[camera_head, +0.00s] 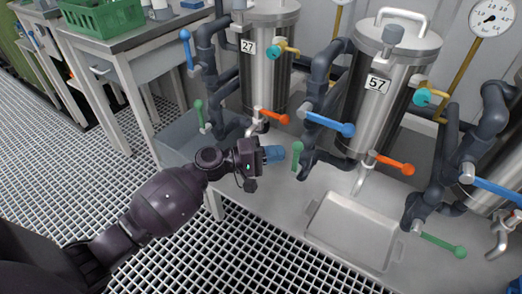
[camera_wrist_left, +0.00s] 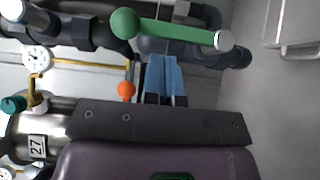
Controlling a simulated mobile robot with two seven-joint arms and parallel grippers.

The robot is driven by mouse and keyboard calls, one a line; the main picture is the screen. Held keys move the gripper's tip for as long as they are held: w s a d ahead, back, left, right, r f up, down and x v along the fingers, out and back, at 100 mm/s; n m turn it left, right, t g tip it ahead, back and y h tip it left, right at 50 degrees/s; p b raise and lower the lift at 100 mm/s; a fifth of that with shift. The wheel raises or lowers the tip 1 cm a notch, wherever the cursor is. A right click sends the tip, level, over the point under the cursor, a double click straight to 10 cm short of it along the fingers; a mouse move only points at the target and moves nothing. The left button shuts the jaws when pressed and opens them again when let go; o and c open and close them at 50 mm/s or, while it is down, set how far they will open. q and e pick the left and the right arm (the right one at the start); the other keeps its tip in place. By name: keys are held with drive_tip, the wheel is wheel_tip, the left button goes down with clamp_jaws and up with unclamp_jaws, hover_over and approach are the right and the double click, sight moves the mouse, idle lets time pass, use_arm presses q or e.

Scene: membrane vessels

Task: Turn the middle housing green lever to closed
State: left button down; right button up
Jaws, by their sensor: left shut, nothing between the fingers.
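The middle housing is a steel cylinder labelled 57 (camera_head: 372,105). Its green lever (camera_head: 297,155) sits low on the dark pipe to its left and points up, ball end at the top. In the left wrist view the green lever (camera_wrist_left: 175,32) lies across the top, ball at left and pivot at right. My left gripper (camera_head: 274,154) is shut and empty, its blue fingertips just left of the lever. In the wrist view the fingertips (camera_wrist_left: 163,72) are close to the lever's middle; I cannot tell whether they touch. My right gripper is not in view.
A blue lever (camera_head: 330,123) is above the green one, and an orange lever (camera_head: 395,163) is to the right. Housing 27 (camera_head: 268,65) stands at left with its own green lever (camera_head: 199,113). Another green lever (camera_head: 440,243) is at right. A metal tray (camera_head: 312,228) lies in front.

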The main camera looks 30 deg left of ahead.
use_arm(q)
drive_tip(key=shift+d, duration=0.8)
drive_tip(key=shift+r, duration=0.1)
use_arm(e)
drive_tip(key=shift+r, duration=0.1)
use_arm(q)
drive_tip(key=shift+d+r+m+p, duration=0.2)
drive_tip(key=shift+m+p, duration=0.1)
drive_tip(key=shift+p, duration=0.3)
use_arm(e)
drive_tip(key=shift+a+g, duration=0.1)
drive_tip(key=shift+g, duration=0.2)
